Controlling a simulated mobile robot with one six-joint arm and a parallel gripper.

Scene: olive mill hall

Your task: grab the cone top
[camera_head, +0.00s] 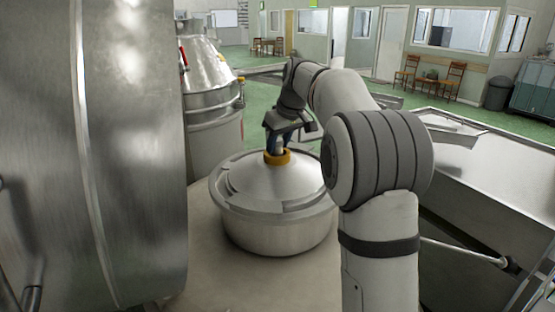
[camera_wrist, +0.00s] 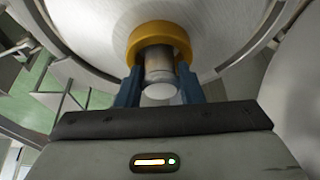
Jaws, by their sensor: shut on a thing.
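The cone top is a metal knob (camera_wrist: 159,70) with a yellow ring (camera_head: 279,157) at its base, at the peak of a shiny conical metal lid (camera_head: 260,180). The lid sits on a round steel vessel (camera_head: 275,235). My gripper (camera_head: 280,142) comes down from above onto the top. In the wrist view, the blue fingers of my gripper (camera_wrist: 160,85) stand on both sides of the knob, just at the yellow ring (camera_wrist: 158,40), shut on it. The exact finger contact is partly hidden by the ring.
A large steel drum (camera_head: 120,150) fills the left side. Another conical steel vessel (camera_head: 210,80) stands behind it. A long metal trough (camera_head: 500,190) lies at the right. Green floor opens behind, with chairs (camera_head: 450,75) along the far wall.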

